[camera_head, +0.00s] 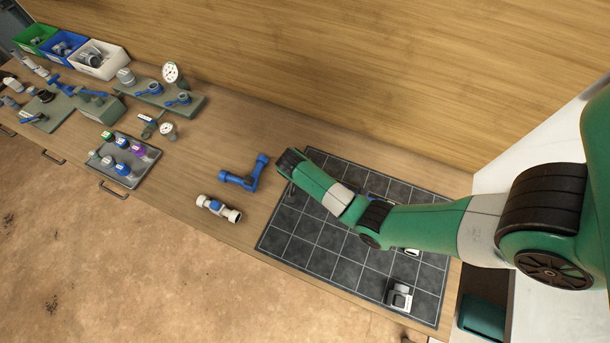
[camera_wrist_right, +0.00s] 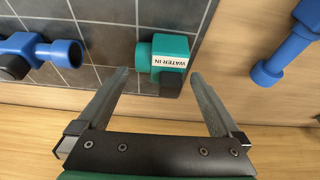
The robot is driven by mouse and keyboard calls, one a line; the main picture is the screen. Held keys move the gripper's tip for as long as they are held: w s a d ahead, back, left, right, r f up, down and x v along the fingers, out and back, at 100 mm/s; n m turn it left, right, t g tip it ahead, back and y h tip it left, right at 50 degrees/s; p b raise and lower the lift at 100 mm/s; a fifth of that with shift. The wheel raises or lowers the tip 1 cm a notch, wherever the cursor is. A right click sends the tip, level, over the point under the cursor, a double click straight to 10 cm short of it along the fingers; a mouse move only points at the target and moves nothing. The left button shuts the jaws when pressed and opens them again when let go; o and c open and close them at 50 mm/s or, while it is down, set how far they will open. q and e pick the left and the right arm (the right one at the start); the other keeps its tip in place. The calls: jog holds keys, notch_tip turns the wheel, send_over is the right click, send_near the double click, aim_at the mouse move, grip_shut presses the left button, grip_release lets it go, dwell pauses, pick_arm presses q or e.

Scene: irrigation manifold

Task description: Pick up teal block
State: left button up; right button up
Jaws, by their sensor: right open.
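The teal block (camera_wrist_right: 168,52), with a white "WATER IN" label and a dark end, lies on the dark tiled mat (camera_wrist_right: 108,40) near its edge in the right wrist view. My right gripper (camera_wrist_right: 160,75) is open, its two fingers apart and pointing toward the block, with the block between and just beyond the fingertips. No contact shows. In the head view my right arm reaches in from the right over the mat (camera_head: 310,258) and hides the block and the gripper jaws. My left gripper is not in view.
A blue elbow pipe (camera_head: 245,178) and a white-and-blue valve (camera_head: 217,207) lie left of the mat. A white fitting (camera_head: 400,297) sits on the mat's front right. A blue fitting (camera_wrist_right: 40,50) is left in the wrist view. Trays and bins (camera_head: 98,60) fill the far left.

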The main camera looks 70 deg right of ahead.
jog(key=shift+b+x, duration=0.3)
jog(key=shift+x, duration=0.85)
grip_shut()
jog(key=shift+r, duration=0.15)
